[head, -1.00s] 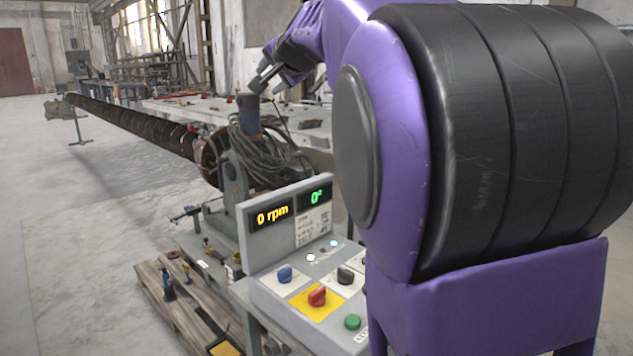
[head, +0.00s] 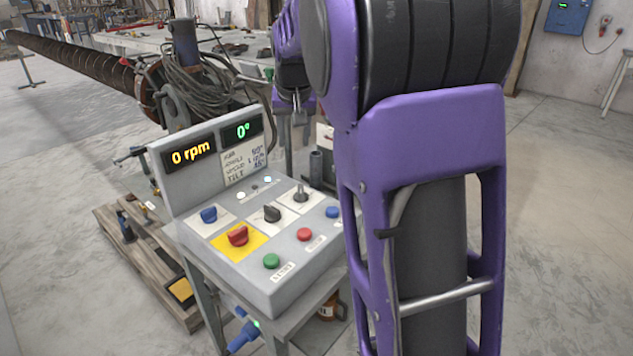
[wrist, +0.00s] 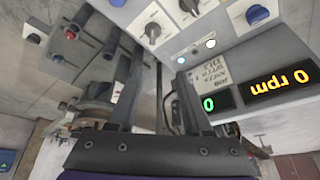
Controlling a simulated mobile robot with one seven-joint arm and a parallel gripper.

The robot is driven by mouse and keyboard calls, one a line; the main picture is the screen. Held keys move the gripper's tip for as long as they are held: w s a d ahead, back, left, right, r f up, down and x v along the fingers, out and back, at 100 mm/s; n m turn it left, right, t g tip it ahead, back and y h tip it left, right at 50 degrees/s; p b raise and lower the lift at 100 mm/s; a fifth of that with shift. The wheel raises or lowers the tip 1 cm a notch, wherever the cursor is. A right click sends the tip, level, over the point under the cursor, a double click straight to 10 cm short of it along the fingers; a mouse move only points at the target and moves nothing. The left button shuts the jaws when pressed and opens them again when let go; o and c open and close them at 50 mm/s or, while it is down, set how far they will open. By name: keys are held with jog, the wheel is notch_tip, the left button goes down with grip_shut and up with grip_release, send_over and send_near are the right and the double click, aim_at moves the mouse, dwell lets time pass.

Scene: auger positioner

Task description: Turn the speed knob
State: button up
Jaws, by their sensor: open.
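The control panel (head: 200,246) has a blue knob (head: 209,214), a red knob (head: 238,235) on a yellow square, a black knob (head: 271,213) and a grey knob with an upright stem (head: 300,193). I cannot read which is the speed knob. In the wrist view the panel is upside down, with the blue knob (wrist: 258,14), black knob (wrist: 190,6) and grey knob (wrist: 152,32). My gripper (head: 299,118) hangs open and empty above and beyond the panel's back right. Its two fingers (wrist: 158,65) are spread in the wrist view, apart from the knobs.
The amber display (head: 188,152) reads 0 rpm and the green display (head: 242,131) reads 0°. Green (head: 271,261), red (head: 305,234) and blue (head: 332,212) buttons line the panel's front. A long auger (head: 75,62) lies behind at left. Open floor (head: 565,200) is at right.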

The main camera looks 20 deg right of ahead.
jog(key=d+f, duration=0.1)
jog(key=b, duration=0.2)
send_near(301, 188)
jog(key=x, duration=0.8)
jog(key=shift+f, duration=0.25)
jog(key=shift+g, duration=0.3)
grip_shut()
